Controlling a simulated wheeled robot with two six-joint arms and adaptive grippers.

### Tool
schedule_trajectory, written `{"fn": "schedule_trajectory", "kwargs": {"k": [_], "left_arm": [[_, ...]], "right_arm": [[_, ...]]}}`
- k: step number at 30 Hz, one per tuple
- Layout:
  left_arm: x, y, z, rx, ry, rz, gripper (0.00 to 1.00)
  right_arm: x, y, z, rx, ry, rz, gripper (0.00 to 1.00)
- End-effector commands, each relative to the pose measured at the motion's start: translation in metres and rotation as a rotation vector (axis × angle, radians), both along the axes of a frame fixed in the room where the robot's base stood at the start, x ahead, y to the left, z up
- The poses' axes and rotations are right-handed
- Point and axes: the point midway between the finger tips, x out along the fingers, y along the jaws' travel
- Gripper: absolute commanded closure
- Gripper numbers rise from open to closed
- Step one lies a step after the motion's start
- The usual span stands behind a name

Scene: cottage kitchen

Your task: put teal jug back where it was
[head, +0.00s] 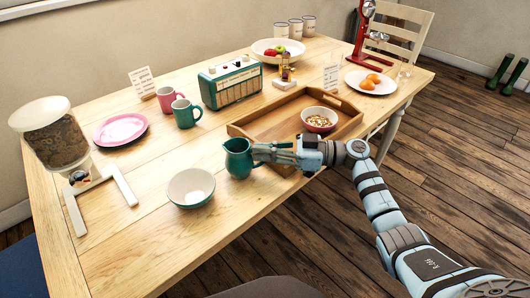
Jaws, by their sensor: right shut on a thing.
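The teal jug (238,160) is upright at the near side of the wooden table, between the teal bowl and the wooden tray. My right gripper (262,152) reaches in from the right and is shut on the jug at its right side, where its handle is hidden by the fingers. I cannot tell whether the jug's base touches the table. My left gripper is not in view.
A wooden tray (246,129) holding a pink bowl (319,120) of food is just behind my right gripper. A teal-rimmed bowl (191,187) stands left of the jug. A pink mug (166,98), a teal mug (185,114) and a radio (231,84) stand farther back.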

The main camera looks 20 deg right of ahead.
Motion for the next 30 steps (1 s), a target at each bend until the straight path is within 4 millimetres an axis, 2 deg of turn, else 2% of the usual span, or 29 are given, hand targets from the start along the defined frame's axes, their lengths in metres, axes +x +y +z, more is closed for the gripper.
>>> {"fn": "schedule_trajectory", "kwargs": {"k": [11,12,16,26,30], "left_arm": [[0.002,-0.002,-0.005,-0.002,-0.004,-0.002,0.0],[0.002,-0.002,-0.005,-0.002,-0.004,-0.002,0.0],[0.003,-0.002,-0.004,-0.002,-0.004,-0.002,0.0],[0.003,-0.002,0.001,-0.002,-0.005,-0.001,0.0],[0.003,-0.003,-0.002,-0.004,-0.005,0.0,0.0]], "right_arm": [[0.0,0.0,-0.003,0.0,-0.004,0.0,1.0],[0.0,0.0,-0.004,0.0,-0.002,0.0,0.89],[0.0,0.0,-0.003,0.0,-0.002,0.0,0.7],[0.0,0.0,0.001,0.0,-0.001,0.0,0.7],[-0.01,-0.022,-0.001,-0.005,-0.001,-0.002,0.7]]}}
